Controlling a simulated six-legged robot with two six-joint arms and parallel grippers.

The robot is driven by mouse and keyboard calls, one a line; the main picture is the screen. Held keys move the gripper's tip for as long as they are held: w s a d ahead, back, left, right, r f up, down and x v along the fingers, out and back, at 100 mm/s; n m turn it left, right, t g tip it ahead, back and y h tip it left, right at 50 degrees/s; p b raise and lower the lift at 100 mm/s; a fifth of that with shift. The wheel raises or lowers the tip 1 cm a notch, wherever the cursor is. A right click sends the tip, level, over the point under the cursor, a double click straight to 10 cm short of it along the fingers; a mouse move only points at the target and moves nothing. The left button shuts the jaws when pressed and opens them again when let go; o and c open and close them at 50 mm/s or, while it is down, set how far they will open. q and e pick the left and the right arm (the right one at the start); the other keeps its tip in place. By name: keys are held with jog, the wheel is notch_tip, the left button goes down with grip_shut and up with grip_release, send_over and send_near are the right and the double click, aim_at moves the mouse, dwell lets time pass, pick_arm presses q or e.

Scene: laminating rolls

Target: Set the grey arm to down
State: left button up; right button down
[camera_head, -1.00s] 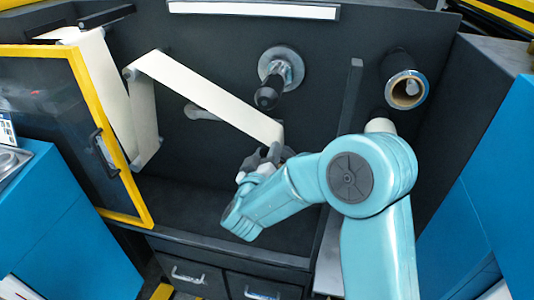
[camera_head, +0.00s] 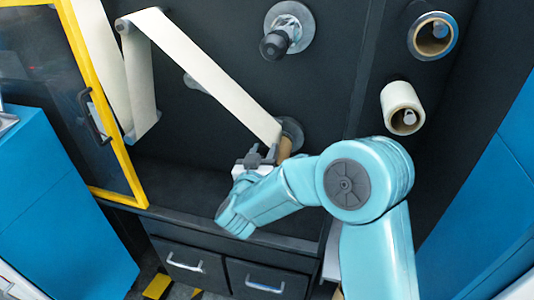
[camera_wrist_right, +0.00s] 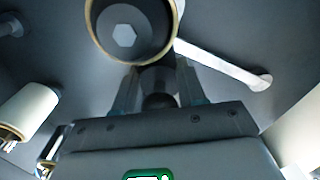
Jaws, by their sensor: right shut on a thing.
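In the head view a short part of the grey arm (camera_head: 196,84) shows beside the white web. My right gripper (camera_head: 262,158) is at the web's lower end, beside a brown core (camera_head: 285,147). In the wrist view its fingers (camera_wrist_right: 155,78) are shut on a dark knob (camera_wrist_right: 158,88). My left gripper is not in view.
The white web (camera_head: 205,75) runs diagonally above my right gripper. A black-knobbed spindle (camera_head: 282,38) and two rolls (camera_head: 434,36) (camera_head: 403,108) stick out from the panel. A yellow-framed door (camera_head: 105,120) stands at left. Drawers (camera_head: 190,265) lie below.

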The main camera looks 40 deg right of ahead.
jog(key=c, duration=0.8)
grip_release()
jog(key=shift+c, duration=0.2)
jog(key=v, duration=1.6)
jog(key=shift+s+p, duration=0.2)
jog(key=shift+p, duration=0.1)
jog(key=shift+w+a, duration=0.1)
